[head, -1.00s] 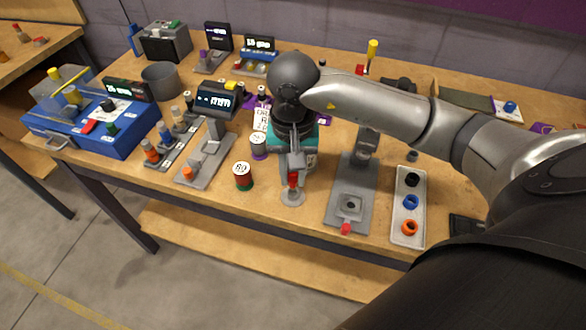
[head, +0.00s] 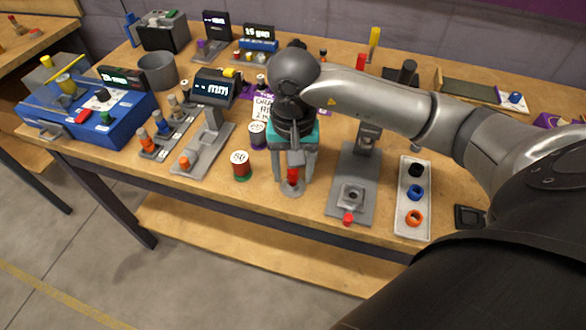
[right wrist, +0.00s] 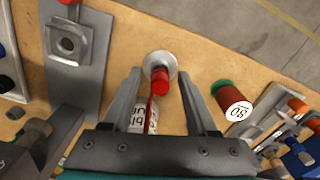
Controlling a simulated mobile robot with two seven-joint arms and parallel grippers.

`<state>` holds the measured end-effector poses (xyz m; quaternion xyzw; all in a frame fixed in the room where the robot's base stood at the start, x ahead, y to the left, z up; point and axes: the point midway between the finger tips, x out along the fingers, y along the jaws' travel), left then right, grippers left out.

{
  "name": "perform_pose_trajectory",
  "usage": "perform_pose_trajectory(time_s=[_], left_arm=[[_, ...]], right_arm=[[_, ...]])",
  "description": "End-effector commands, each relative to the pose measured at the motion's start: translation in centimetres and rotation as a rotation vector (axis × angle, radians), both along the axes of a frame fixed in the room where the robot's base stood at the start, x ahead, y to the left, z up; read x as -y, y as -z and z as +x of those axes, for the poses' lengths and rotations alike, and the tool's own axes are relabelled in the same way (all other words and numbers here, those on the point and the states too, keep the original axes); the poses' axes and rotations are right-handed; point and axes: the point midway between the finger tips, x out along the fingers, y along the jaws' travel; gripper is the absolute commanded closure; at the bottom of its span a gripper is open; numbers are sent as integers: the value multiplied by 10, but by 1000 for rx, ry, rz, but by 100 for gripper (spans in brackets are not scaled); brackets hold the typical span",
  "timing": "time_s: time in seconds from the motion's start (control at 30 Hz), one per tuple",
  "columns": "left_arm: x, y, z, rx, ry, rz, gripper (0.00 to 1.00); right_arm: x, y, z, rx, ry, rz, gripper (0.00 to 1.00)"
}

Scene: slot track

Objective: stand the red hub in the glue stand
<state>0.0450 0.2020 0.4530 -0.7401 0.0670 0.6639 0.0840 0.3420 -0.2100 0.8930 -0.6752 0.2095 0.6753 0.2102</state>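The red hub (head: 293,176) stands on the round grey glue stand (head: 291,190) near the table's front edge. It looks upright, but its lower end is hard to see. My right gripper (head: 294,178) is above and around it, fingers spread with one on each side. In the right wrist view the red hub (right wrist: 160,79) sits over the pale round stand (right wrist: 152,60), between and beyond the open fingertips, with gaps on both sides. My left gripper is not in view.
A red-and-green spool (head: 241,166) stands left of the stand. A grey fixture with a red knob (head: 348,218) is close on the right, then a white tray (head: 401,225) with black, blue and orange rings. A white-and-red labelled object (right wrist: 139,117) shows beneath the gripper.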

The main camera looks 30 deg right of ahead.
Motion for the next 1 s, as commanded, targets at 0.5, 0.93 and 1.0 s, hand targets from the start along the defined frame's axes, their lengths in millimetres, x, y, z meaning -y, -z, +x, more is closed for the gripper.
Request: perform_pose_trajectory(time_s=[0.5, 0.93, 1.0], left_arm=[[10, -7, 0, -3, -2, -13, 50], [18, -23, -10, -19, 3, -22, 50], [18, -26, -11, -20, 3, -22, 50]], right_arm=[[0, -34, 1, 7, -1, -1, 40], [0, -133, 1, 6, 0, 0, 40], [0, -140, 1, 4, 0, -1, 40]])
